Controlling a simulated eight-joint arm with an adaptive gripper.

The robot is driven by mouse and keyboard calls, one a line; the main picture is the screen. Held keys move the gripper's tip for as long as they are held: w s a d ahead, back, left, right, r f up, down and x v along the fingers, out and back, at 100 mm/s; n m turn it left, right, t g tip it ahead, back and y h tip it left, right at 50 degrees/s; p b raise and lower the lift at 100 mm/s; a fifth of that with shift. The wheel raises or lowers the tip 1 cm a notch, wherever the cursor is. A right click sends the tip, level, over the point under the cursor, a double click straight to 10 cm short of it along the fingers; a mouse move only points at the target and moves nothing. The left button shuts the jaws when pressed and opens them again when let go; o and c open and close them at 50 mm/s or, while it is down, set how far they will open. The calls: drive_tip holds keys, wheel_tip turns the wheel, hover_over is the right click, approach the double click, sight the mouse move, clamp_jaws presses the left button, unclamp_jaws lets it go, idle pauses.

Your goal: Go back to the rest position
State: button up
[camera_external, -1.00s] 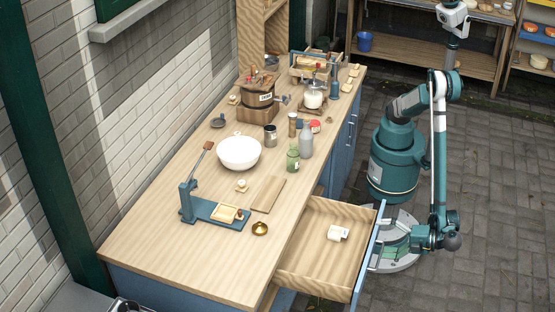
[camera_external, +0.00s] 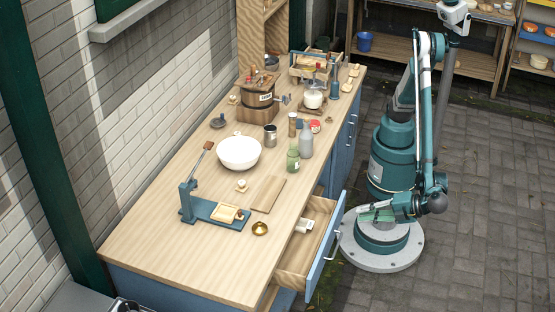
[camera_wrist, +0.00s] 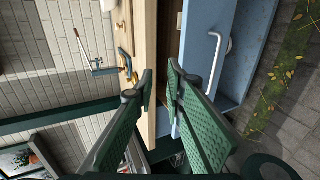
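My gripper (camera_external: 368,213) is at the low end of my bent arm, to the right of the drawer in the external view. In the wrist view, its two green fingers (camera_wrist: 160,78) stand apart with an empty gap between the tips, so it looks open. The wooden drawer (camera_external: 294,262) with a blue front is partly pulled out. A small white item (camera_external: 304,226) lies inside it, partly hidden by the counter. The drawer's blue front and pale bar handle (camera_wrist: 221,55) show in the wrist view beyond the fingers; I see no grip on the handle.
The wooden counter (camera_external: 150,255) holds a white bowl (camera_external: 239,153), a green jar (camera_external: 292,159), a grey bottle (camera_external: 306,141), a wooden churn (camera_external: 259,102) and a blue press (camera_external: 215,211). The paved floor (camera_external: 480,220) to the right is clear.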

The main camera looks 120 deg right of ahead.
drive_tip(key=w+d+r+m+g+y, duration=0.1)
drive_tip(key=w+d+r, duration=0.15)
drive_tip(key=d, duration=0.75)
drive_tip(key=w+d+r+g+y, duration=0.1)
drive_tip(key=d+r, duration=0.3)
drive_tip(key=d, duration=0.6)
drive_tip(key=w+d+r+m+g+y, duration=0.1)
drive_tip(key=w+d+r, duration=0.15)
drive_tip(key=d, duration=0.75)
drive_tip(key=s+d+r+m+t+y+p, duration=0.1)
drive_tip(key=s+d+m+y, duration=0.4)
drive_tip(key=s+d, duration=1.4)
drive_tip(key=shift+s+d+r+m+y+p, duration=0.4)
drive_tip(key=shift+d+m+p, duration=0.35)
drive_tip(key=shift+d+m, duration=0.5)
